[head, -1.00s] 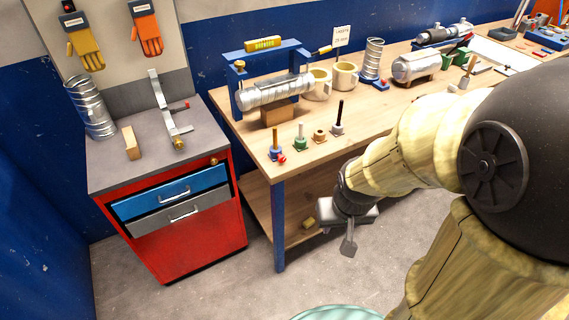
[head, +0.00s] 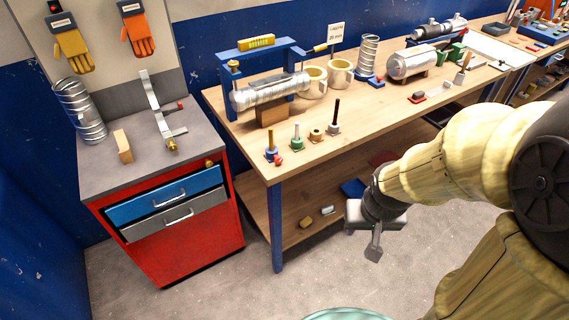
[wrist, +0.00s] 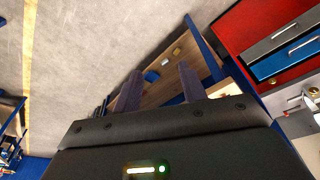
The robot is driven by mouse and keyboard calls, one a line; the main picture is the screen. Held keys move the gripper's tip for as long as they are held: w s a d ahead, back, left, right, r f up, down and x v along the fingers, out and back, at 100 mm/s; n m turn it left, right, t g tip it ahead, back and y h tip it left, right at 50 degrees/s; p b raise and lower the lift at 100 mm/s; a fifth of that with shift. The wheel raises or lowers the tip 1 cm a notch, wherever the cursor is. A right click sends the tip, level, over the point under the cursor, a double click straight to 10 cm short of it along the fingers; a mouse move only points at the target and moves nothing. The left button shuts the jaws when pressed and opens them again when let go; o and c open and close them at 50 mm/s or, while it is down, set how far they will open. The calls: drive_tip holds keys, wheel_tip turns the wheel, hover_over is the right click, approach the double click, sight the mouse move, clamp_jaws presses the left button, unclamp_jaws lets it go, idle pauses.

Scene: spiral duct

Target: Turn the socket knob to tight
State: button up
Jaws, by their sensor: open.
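No part in view is marked as the socket knob, and I cannot tell which one it is. Candidates are a brass knob (head: 234,65) on the blue frame above the spiral duct (head: 270,91), a brass knob (head: 171,146) at the clamp's front end on the red cabinet, and a small brass knob (head: 209,164) at the cabinet's top edge. My gripper (head: 373,250) hangs in front of the workbench, below its top, apart from all of these. In the wrist view its two dark fingers (wrist: 160,92) stand apart with nothing between them.
The workbench (head: 375,114) carries small upright posts, cream rings (head: 340,72) and a metal cylinder (head: 410,63). Its blue front leg (head: 277,228) and lower shelf (head: 290,200) are left of my gripper. The red cabinet (head: 190,245) stands farther left.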

sight(280, 161)
drive_tip(key=shift+o, duration=0.4)
drive_tip(key=shift+w+f, duration=0.15)
drive_tip(key=shift+f, duration=0.1)
drive_tip(key=w+a+f+n+t+y+b, duration=0.35)
drive_tip(key=w+f+n+b, duration=0.4)
drive_tip(key=w+f, duration=0.65)
drive_tip(key=w+a+f+t+y+b, duration=0.3)
drive_tip(key=w+a+t+y+b, duration=0.3)
drive_tip(key=t+b, duration=0.3)
drive_tip(key=shift+w+a+f+b, duration=0.2)
drive_tip(key=shift+w+a+b, duration=0.15)
drive_tip(key=shift+w+b, duration=0.35)
drive_tip(key=shift+w+y, duration=0.15)
drive_tip(key=shift+y, duration=0.1)
drive_tip(key=p+x, duration=0.2)
drive_tip(key=x, duration=1.5)
drive_tip(key=shift+a+f, duration=0.15)
drive_tip(key=shift+a, duration=0.05)
